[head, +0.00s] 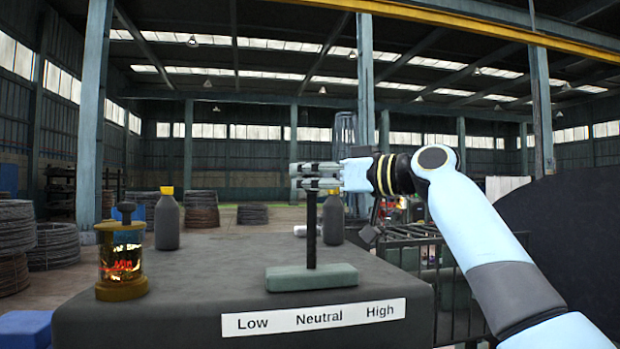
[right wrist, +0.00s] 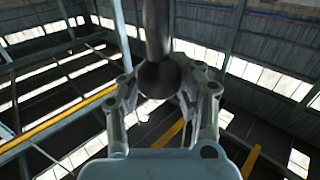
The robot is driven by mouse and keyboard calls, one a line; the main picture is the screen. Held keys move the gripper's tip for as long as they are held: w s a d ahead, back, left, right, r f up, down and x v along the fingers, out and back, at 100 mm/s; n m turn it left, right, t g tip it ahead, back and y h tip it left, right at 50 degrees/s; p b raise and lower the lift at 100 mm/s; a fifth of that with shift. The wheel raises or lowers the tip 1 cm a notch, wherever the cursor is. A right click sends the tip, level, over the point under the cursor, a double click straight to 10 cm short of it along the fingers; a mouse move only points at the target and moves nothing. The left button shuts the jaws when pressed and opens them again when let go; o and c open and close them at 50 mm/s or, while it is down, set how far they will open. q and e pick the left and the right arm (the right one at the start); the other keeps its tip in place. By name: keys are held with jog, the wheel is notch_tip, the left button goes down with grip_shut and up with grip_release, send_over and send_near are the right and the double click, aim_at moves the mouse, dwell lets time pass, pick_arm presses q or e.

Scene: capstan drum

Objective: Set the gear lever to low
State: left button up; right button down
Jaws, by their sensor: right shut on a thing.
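The gear lever (head: 312,235) is a thin dark rod standing about upright on a green-grey base block (head: 285,279), above the word Neutral. A white label (head: 285,322) on the front of the dark housing reads Low, Neutral, High from left to right. My right gripper (head: 304,177) reaches in from the right and is shut on the top of the lever, which hides the knob in the head view. In the right wrist view, the lever's round dark knob (right wrist: 160,79) sits between the two fingers. My left gripper is not in view.
On the dark housing top (head: 215,265) stand a glass and brass oiler (head: 121,262) at left and a dark bottle with a yellow cap (head: 167,222). Another dark bottle (head: 333,221) stands behind the lever. The space left of the lever is clear.

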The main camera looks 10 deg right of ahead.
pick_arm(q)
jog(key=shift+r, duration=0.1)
pick_arm(e)
jog(key=shift+a+f, duration=0.2)
jog(key=shift+a, duration=0.1)
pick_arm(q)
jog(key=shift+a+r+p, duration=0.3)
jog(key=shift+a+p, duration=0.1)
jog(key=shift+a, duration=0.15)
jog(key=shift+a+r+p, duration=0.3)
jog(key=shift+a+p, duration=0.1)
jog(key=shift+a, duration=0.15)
pick_arm(e)
jog(key=a+f+n+g+h, duration=0.2)
jog(key=a, duration=0.6)
jog(key=shift+f+n+h, duration=0.3)
jog(key=shift+h, duration=0.1)
jog(key=c, duration=1.3)
grip_release()
jog(key=o, duration=0.4)
jog(key=shift+s+d+r, duration=0.1)
jog(key=shift+s+r, duration=0.15)
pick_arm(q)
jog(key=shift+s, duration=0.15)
pick_arm(e)
jog(key=shift+w, duration=0.1)
